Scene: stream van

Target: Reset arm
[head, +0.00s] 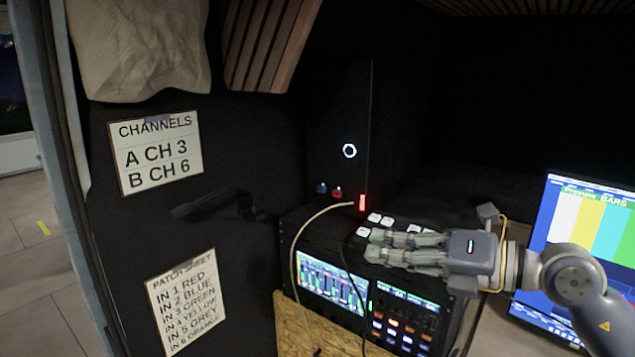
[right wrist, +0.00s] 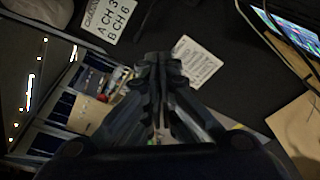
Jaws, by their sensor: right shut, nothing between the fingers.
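My right arm comes in from the right in the head view. Its grey gripper (head: 372,246) points left and is shut and empty, with its fingers together. It is in front of or over the top of the rack unit (head: 397,303), close to small white-topped blocks (head: 380,219). I cannot tell whether it touches them. In the right wrist view the closed fingers (right wrist: 158,60) show in the middle with nothing between them. My left gripper is not in view.
A monitor with colour bars (head: 590,230) stands at the right, close to my arm. A pale cable (head: 298,250) and a dark cable hang in front of the rack screen (head: 330,283). A channels sheet (head: 155,151) and a patch sheet (head: 186,303) are on the dark panel at left.

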